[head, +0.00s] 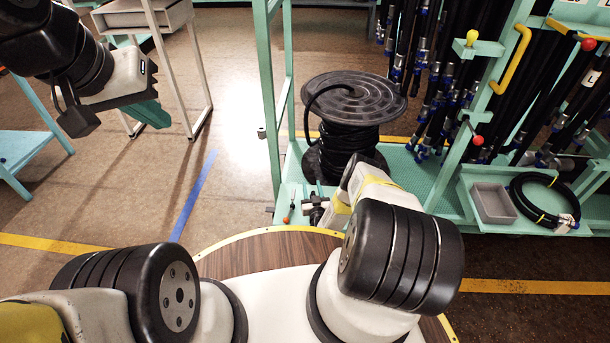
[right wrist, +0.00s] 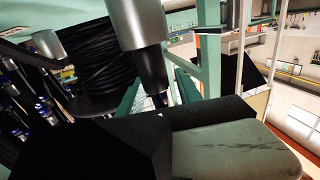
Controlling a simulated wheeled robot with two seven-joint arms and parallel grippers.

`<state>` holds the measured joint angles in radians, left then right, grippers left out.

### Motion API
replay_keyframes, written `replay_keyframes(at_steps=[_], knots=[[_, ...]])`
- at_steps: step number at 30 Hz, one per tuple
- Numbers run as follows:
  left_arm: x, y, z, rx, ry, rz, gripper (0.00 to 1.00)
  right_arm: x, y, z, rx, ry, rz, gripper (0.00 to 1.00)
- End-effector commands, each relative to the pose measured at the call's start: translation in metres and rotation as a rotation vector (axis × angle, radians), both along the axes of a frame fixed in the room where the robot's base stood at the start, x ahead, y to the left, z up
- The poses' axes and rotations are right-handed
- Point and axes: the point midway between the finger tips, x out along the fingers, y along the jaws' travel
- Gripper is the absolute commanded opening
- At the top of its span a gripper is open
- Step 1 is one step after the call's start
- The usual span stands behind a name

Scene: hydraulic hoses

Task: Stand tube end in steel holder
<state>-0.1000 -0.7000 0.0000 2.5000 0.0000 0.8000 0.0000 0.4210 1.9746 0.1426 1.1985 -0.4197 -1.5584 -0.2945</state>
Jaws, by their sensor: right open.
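A black hose is wound on a large reel (head: 355,100), and a loose length of it hangs down the reel's left side. My right gripper (head: 315,208) is low in front of the reel, partly hidden by my own arm, and is open. In the right wrist view, a steel cylinder with a dark lower end (right wrist: 140,22) hangs close to the camera. I cannot tell whether it is the tube end or part of the holder, or whether it touches my gripper. My left gripper (head: 148,112) is raised at the upper left; its jaw gap is not clear. No steel holder can be made out for certain.
A green rack (head: 440,170) holds several hanging black hoses with metal and blue ends. A grey bin (head: 493,203) and a coiled hose with yellow ties (head: 522,185) lie on its right shelf. A small orange-handled tool (head: 290,212) lies left of my right gripper. The floor at left is mostly clear.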

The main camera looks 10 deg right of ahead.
Motion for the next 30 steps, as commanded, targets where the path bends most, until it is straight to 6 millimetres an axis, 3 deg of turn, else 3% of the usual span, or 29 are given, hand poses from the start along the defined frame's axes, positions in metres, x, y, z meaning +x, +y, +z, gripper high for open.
replay_keyframes(at_steps=[5,12,23,30], knots=[[0.0,0.0,0.0,0.0,0.0,0.0,0.0,0.0,0.0,0.0,0.001,0.001,0.0,0.41],[0.0,0.0,0.0,0.0,0.0,0.0,0.0,0.0,0.0,0.0,0.001,0.0,0.0,0.0],[0.0,0.0,0.0,0.0,0.0,0.0,0.0,0.0,0.0,0.001,0.0,0.0,0.0,0.0],[0.0,0.0,0.0,0.0,0.0,0.0,0.0,0.001,0.0,0.016,0.001,-0.002,0.001,0.0]])
